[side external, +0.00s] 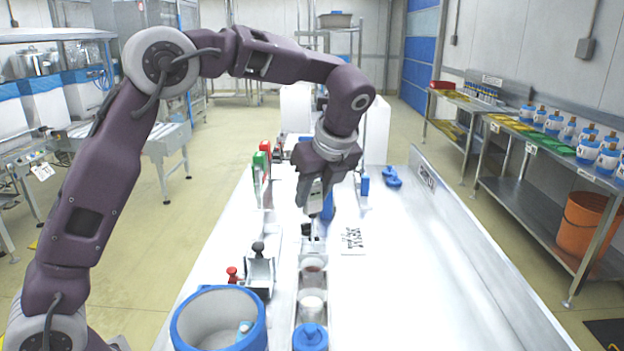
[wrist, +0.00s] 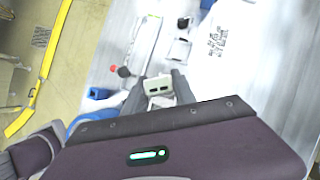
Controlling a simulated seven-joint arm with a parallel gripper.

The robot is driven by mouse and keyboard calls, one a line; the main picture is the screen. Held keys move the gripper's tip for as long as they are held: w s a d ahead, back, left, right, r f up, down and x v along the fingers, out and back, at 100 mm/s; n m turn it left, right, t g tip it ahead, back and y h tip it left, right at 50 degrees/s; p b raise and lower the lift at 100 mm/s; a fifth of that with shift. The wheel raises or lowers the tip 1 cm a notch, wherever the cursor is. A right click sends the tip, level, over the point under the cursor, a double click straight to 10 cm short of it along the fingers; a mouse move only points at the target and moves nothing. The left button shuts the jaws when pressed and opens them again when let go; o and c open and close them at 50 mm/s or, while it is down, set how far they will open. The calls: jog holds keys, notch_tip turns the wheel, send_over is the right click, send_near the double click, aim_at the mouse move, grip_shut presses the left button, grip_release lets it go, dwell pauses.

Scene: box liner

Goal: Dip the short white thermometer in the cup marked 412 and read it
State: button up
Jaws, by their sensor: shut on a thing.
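My gripper (side external: 316,192) points down over the middle of the white table. It is shut on a white thermometer (wrist: 158,86), whose blocky head with dark marks shows between the fingers in the wrist view. The thermometer's lower end is hard to make out. In front of the gripper in the side view, a narrow tray (side external: 297,297) holds a cup with brownish contents (side external: 313,264) and a cup with white contents (side external: 312,305). No number on any cup can be read, so I cannot tell which is 412.
A blue-lidded container (side external: 310,338) stands at the tray's near end. A large blue-rimmed tub (side external: 218,292) is front left. A stand with a black knob (side external: 258,249) and a red-handled item (side external: 233,274) are left of the tray.

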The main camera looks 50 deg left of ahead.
aim_at(313, 229)
notch_tip(313, 229, down, 9)
dwell(0.5)
dwell(1.8)
